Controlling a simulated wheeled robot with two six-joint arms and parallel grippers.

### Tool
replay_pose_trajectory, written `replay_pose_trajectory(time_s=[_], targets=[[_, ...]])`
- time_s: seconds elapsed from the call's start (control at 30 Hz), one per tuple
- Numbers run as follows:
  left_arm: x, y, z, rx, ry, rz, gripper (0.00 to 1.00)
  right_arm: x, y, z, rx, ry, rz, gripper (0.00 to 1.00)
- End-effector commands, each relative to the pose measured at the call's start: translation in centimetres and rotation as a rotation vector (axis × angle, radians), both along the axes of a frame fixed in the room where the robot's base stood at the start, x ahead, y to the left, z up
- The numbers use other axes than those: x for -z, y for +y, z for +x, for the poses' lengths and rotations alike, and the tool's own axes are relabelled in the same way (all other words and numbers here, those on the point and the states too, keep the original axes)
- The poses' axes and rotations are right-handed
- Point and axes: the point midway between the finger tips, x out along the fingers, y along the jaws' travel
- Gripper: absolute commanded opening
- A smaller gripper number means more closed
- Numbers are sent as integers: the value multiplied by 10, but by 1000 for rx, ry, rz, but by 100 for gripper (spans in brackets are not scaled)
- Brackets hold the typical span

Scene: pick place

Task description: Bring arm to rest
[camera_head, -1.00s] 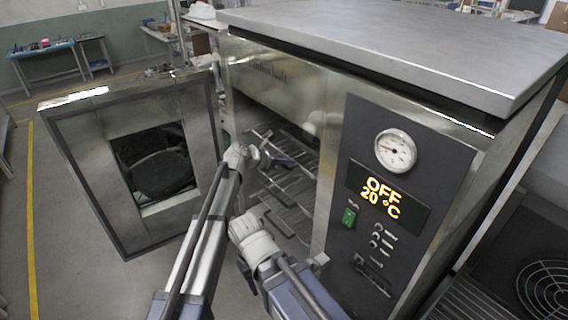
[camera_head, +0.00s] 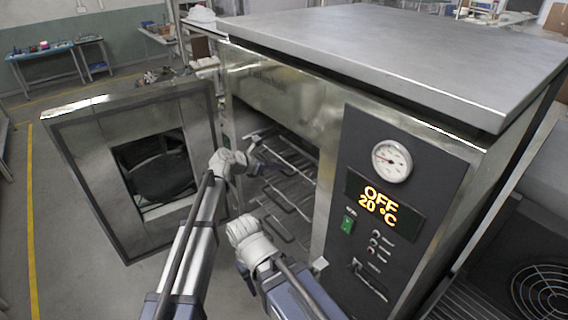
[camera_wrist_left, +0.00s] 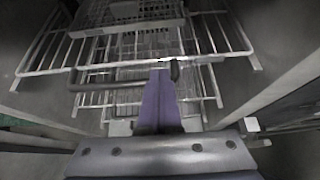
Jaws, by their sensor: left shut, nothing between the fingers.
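My left gripper (camera_head: 270,168) is at the open front of the oven (camera_head: 270,82), close to the wire racks (camera_head: 290,195) inside. In the left wrist view, its dark violet fingers (camera_wrist_left: 160,100) are together with nothing between them. The wire racks (camera_wrist_left: 215,45) lie ahead of and below the fingertips there. Whether the fingers touch a rack I cannot tell.
The oven door (camera_head: 85,150) stands wide open to the left of my arm. The control panel (camera_head: 385,205) on the right reads OFF, 20 °C. Bare floor (camera_head: 60,240) lies left of the door.

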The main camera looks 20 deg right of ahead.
Motion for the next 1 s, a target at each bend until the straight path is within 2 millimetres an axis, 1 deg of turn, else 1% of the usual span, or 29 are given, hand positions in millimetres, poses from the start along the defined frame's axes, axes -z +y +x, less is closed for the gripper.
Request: replay_pose_trajectory(time_s=[0.03,0.2,0.3,0.53,0.63,0.67,0.77,0.8,0.87,0.9,0.97,1.0], targets=[[-11,9,-6,-3,1,0,0,-11,0,0,0,0,0,50],[-22,26,-15,0,0,1,0,-22,0,0,5,1,0,50],[-24,31,-17,1,0,1,0,-24,0,0,8,0,0,50],[-22,32,-17,5,-5,5,0,-23,0,0,9,0,0,50],[-16,44,-27,43,-54,63,0,-23,0,0,9,0,0,50],[-13,50,-33,67,-81,95,0,-23,0,0,9,0,0,50],[4,84,-59,190,-213,259,0,-23,0,0,9,0,0,50],[13,100,-72,259,-273,340,0,-23,0,0,9,0,0,50],[25,127,-91,373,-361,464,0,-23,0,0,9,0,0,50],[33,144,-105,457,-414,542,0,-23,0,0,9,0,0,50],[44,171,-125,586,-485,655,0,-23,0,0,9,0,0,50],[51,189,-139,678,-527,725,0,-23,0,0,9,0,0,50]])
